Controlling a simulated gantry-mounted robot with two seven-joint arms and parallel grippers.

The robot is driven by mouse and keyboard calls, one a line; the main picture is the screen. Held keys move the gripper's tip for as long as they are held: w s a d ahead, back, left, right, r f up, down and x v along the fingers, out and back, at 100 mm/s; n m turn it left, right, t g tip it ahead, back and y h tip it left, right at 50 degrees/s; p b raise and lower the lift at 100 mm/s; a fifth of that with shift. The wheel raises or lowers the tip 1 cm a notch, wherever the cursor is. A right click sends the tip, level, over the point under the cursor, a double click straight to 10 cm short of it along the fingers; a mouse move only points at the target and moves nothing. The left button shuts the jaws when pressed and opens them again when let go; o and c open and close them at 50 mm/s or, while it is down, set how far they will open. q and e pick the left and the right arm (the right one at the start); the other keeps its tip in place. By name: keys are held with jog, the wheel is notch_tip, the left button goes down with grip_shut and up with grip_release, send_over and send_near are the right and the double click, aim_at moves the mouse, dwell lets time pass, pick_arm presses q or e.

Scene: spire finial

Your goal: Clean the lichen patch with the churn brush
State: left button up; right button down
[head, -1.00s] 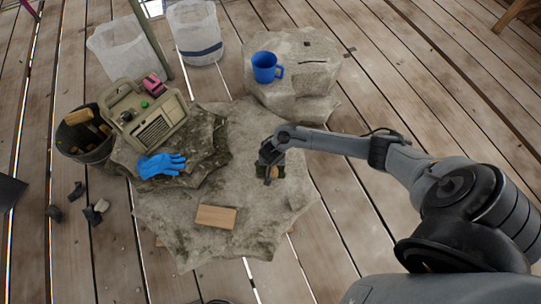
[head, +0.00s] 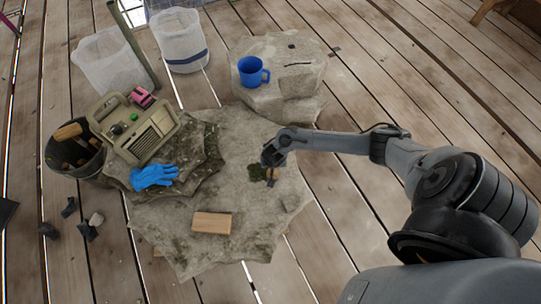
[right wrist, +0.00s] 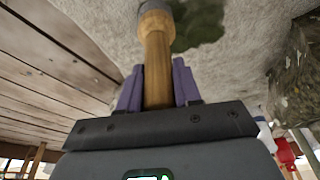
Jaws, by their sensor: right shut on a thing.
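My right gripper (head: 268,161) is shut on the wooden handle of the churn brush (head: 272,178) over the large stone slab. In the right wrist view the handle (right wrist: 157,72) stands between the two purple fingers (right wrist: 157,88), with a greyish brush head at its far end. The lichen patch (head: 256,173) is a dark green spot on the slab, just left of the brush. In the right wrist view the patch (right wrist: 200,24) lies beside the brush head. I cannot tell whether the head touches the stone. My left gripper is not in view.
A wooden block (head: 212,222) lies on the slab (head: 255,225). A blue glove (head: 153,176) and a beige radio-like box (head: 140,130) rest on the mossy stone at left. A blue mug (head: 251,72) stands on the back stone. A dark bucket (head: 75,153) holds tools.

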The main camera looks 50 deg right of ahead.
jog(key=shift+s+d+p, duration=0.3)
jog(key=shift+s+d, duration=0.35)
jog(key=shift+d, duration=0.1)
jog(key=shift+w+d, duration=0.1)
jog(key=shift+w+d+f, duration=0.15)
jog(key=shift+w+d, duration=0.35)
jog(key=shift+d, duration=0.05)
jog(key=shift+w+a, duration=0.1)
jog(key=shift+w, duration=0.05)
